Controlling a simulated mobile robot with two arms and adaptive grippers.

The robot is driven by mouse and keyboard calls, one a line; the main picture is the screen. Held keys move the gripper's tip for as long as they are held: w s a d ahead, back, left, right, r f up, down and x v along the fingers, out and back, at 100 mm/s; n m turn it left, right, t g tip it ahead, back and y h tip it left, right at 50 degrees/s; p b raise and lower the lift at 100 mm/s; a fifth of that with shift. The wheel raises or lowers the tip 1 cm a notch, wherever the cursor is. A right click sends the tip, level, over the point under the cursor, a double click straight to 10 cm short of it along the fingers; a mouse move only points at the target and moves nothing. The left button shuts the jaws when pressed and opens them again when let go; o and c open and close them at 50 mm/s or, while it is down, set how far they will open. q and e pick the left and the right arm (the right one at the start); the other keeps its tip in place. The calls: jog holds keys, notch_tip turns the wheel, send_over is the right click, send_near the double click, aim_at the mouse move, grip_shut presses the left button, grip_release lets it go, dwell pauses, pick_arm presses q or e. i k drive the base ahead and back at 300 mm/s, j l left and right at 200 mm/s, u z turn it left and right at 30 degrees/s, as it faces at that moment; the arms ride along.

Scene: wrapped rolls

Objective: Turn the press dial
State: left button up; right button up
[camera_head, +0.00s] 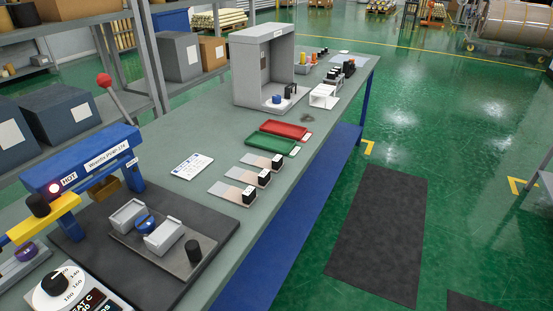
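The press dial (56,282) is at the bottom left corner. It is a round black knob on a white face with printed numbers such as 140 and 160. A dark panel with partly cut-off white lettering lies just below it. The knob's exact pointer setting is too small to tell. Neither of my grippers shows in this view.
A dark plate (215,212) beside the press carries a metal fixture with two grey blocks and a blue part. Sample strips, a green tray (271,144), a red tray (285,129) and a grey booth (247,68) stand along the bench. Open green floor lies right.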

aim_at(54, 283)
jog(key=u, duration=1.5)
